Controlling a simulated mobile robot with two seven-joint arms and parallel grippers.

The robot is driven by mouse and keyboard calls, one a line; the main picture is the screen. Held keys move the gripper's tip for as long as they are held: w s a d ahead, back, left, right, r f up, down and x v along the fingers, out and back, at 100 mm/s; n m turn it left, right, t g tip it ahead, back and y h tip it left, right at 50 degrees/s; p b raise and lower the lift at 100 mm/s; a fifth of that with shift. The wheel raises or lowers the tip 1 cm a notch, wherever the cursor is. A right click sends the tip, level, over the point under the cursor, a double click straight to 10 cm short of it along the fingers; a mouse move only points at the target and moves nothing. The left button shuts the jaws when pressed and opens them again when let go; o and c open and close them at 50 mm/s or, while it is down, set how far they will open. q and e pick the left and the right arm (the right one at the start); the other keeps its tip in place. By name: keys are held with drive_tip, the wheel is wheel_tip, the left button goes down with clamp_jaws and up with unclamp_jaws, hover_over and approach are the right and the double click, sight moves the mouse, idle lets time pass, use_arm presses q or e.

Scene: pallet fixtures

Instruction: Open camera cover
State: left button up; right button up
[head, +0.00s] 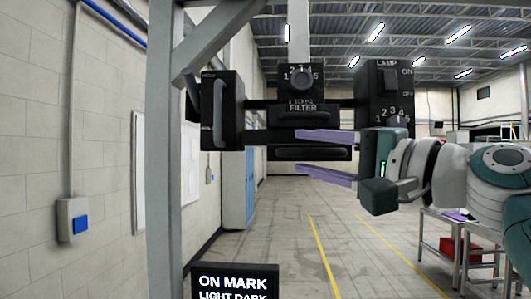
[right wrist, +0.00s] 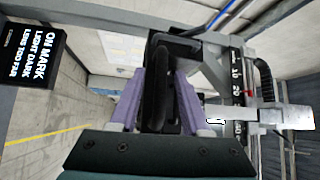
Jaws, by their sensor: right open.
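A black camera assembly hangs on a grey post in the head view. Its "LENS FILTER" box (head: 303,106) is in the middle, with a lower black box with a horizontal handle (head: 310,153) under it. At its left is a black panel with an upright grey handle (head: 219,112). No part is labelled as the cover. My right gripper (head: 299,152) reaches in from the right with its purple fingers apart, one above the other. In the right wrist view, a dark bar (right wrist: 161,90) shows between the open fingers (right wrist: 159,85); contact cannot be told. My left gripper is out of view.
A black box with a "LAMP" switch (head: 385,82) is above my right gripper. A grey post (head: 164,160) stands at left. A black text sign (head: 234,282) is below. The floor beneath is clear, with a table (head: 440,218) at right.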

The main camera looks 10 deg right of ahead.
drive_tip(key=b+v, duration=0.5)
drive_tip(key=v, duration=0.5)
